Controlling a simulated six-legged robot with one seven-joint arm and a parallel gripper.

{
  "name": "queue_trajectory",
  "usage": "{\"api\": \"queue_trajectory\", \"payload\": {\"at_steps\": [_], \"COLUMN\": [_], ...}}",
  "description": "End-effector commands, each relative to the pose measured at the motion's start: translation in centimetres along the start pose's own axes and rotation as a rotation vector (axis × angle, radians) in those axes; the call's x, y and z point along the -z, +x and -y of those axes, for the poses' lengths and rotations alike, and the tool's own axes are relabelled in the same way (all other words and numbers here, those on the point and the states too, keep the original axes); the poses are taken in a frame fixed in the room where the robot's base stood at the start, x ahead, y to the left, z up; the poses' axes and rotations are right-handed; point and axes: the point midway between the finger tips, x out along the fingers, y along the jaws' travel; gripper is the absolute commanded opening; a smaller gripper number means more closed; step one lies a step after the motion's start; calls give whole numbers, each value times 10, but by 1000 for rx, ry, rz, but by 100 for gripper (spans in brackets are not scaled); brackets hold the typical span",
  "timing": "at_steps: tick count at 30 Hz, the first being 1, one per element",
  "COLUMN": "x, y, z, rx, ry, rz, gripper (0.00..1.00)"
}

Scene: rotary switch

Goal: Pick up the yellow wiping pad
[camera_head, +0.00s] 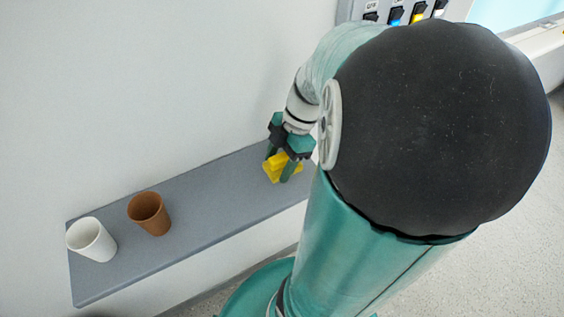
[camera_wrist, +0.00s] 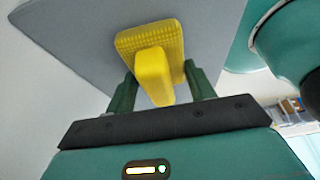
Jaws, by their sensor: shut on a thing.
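The yellow wiping pad (camera_head: 270,172) is at the right part of the grey shelf in the head view, partly hidden by my gripper. My gripper (camera_head: 282,170) comes down on it from above, with its green fingers on either side of the pad's raised handle. In the wrist view, the pad (camera_wrist: 137,43) shows its textured base and its upright yellow handle between the two fingers of my gripper (camera_wrist: 160,85). The gripper is shut on the handle. I cannot tell whether the pad's base still touches the shelf.
The grey shelf (camera_head: 205,205) runs along the white wall. A brown cup (camera_head: 150,215) and a white cup (camera_head: 93,242) stand on its left part. A panel with several coloured switches (camera_head: 395,14) is on the wall at the top. The shelf between brown cup and pad is clear.

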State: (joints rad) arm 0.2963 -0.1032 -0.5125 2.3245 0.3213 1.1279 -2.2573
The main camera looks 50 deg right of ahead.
Motion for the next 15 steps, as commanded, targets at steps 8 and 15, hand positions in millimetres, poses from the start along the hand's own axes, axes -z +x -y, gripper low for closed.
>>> {"api": "queue_trajectory", "payload": {"at_steps": [8, 15], "x": [3, 16], "y": [-6, -33], "z": [0, 3], "rx": [-1, -3], "ry": [-2, -3], "rz": [0, 0], "gripper": [31, 31]}}
